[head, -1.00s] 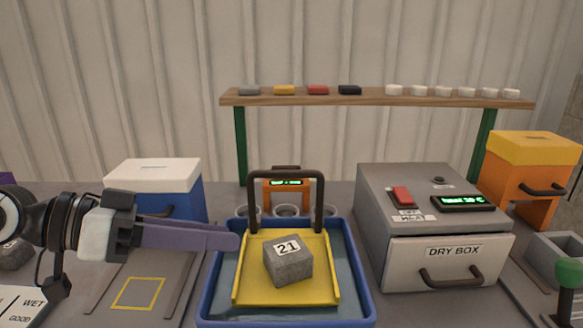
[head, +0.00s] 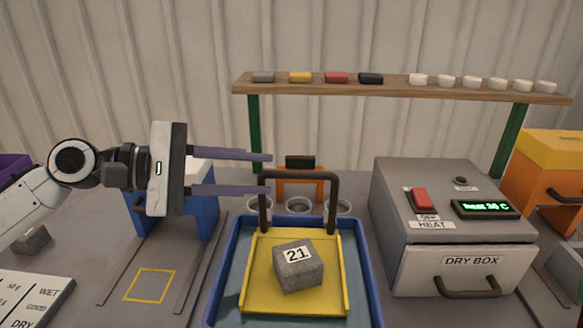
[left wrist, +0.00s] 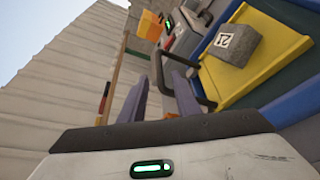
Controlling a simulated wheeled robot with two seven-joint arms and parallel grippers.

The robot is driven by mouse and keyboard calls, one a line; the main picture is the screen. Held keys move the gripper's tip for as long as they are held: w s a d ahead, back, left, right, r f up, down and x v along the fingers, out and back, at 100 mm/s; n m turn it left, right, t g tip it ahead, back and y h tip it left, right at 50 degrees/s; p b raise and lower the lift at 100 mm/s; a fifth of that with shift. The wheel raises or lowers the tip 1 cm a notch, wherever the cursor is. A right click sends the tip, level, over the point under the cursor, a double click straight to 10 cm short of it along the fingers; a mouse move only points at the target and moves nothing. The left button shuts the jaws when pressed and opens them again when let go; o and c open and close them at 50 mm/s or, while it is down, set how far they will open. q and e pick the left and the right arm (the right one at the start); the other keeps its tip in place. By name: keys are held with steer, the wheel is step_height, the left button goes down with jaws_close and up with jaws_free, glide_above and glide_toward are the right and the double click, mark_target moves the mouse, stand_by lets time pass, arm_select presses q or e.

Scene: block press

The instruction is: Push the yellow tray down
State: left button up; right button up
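The yellow tray (head: 258,268) sits inside the blue tub (head: 373,290), with a black arched handle (head: 300,174) at its far end. A grey block (head: 298,270) marked 21 rests on the tray. My left gripper (head: 271,173) is open and empty, its two purple fingers apart, one above the other, pointing right near the handle's upper left. I cannot tell whether they touch the handle. The left wrist view shows the open fingers (left wrist: 170,92) beside the handle (left wrist: 203,98), with the yellow tray (left wrist: 262,65) and block (left wrist: 232,45) beyond. My right gripper is not in view.
The grey dry box (head: 455,235) stands right of the tub. A blue bin (head: 203,222) stands behind my left gripper. A wooden shelf (head: 400,92) with small blocks and white discs spans the back.

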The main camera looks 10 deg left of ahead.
mark_target(276, 175)
arm_select(q)
steer(key=p+x, duration=0.1)
steer(key=x, duration=0.5)
steer(key=shift+d+f, duration=0.1)
steer(key=shift+d, duration=0.1)
steer(key=shift+c, duration=0.4)
jaws_close()
